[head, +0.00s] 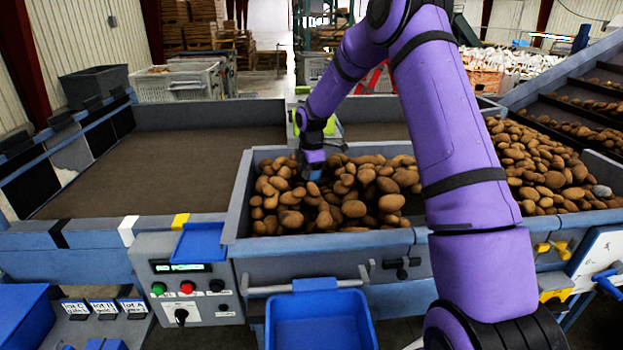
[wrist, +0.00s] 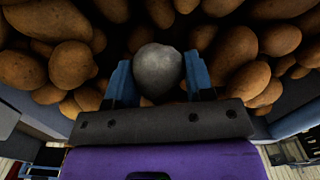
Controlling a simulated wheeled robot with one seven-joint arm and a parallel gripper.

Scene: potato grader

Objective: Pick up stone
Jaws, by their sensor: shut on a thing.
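In the wrist view, a rounded grey stone (wrist: 157,70) sits between the two blue fingers of my gripper (wrist: 158,80). The fingers are shut on it from both sides. Brown potatoes (wrist: 60,65) lie close around and behind it. In the head view, my gripper (head: 311,172) reaches down into the left part of the potato pile (head: 340,195) in the grey bin (head: 236,205). The held stone cannot be made out in the head view. Another grey stone-like lump (head: 601,191) lies on the potatoes at the far right.
An empty brown belt bed (head: 150,165) lies left of the bin. A control box (head: 187,285) with buttons and an empty blue tub (head: 320,325) are in front. The bin's raised walls surround my gripper. More potatoes (head: 545,165) fill the section at right.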

